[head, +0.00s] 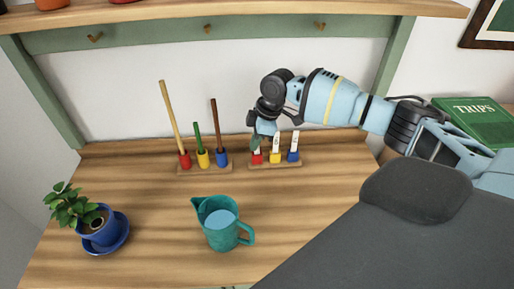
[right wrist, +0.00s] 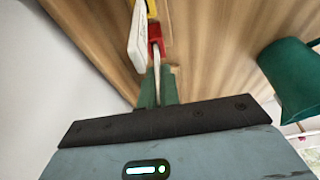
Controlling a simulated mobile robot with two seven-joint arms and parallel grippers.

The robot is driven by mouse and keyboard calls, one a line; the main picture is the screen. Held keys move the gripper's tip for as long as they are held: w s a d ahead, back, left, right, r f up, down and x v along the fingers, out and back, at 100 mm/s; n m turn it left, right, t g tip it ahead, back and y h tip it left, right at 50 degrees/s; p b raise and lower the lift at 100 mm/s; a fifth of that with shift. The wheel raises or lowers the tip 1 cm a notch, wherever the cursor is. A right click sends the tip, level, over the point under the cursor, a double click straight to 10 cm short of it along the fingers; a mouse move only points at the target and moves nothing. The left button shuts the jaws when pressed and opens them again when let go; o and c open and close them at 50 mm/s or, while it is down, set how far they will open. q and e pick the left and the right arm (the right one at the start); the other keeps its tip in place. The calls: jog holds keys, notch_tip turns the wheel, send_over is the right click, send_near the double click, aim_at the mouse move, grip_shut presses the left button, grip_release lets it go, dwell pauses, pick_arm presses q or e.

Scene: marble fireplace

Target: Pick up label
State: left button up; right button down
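Three white labels stand in small coloured holders on a wooden strip at the back of the table: one in the red holder (head: 257,158), one in the yellow holder (head: 275,157) and one in the blue holder (head: 293,156). My right gripper (head: 258,144) reaches down to the red holder's label and partly hides it. In the right wrist view, the narrow green fingers (right wrist: 158,86) stand close on both sides of that thin label (right wrist: 156,65), seen edge-on above the red holder (right wrist: 154,32). Another white label (right wrist: 137,38) is just left of the fingers. My left gripper is out of view.
A second strip with red, yellow and blue holders carries sticks (head: 172,120) to the left. A teal jug (head: 222,232) stands in front, and a potted plant (head: 98,226) is at the left. A green book (head: 475,122) is at the right. A shelf (head: 240,12) runs above.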

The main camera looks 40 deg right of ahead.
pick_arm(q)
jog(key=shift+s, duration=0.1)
pick_arm(e)
notch_tip(320, 180, up, 10)
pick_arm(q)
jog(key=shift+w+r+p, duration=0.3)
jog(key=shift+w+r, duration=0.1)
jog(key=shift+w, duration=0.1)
pick_arm(e)
jog(key=shift+a, duration=0.1)
